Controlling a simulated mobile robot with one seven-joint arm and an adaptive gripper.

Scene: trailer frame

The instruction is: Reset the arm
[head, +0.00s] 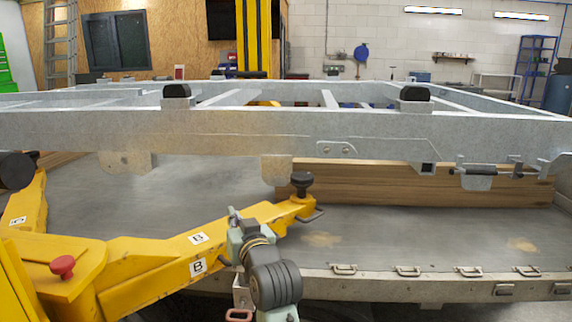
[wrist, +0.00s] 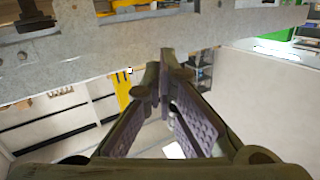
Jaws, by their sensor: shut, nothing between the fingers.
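My gripper (wrist: 172,68) points away from the camera in the wrist view. Its two fingers, with purple ridged inner pads, come together at the tips and hold nothing. The grey metal trailer frame (wrist: 90,62) crosses the top of that view, beyond the fingertips. In the head view my grey-green arm stands at the lower middle, in front of the trailer frame (head: 200,130). I cannot clearly make out the fingers there.
A yellow lift arm (head: 150,262) marked B reaches under the frame, close to my arm. Its black pad (head: 302,181) stands near the frame's underside. Metal latches line the platform's front edge.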

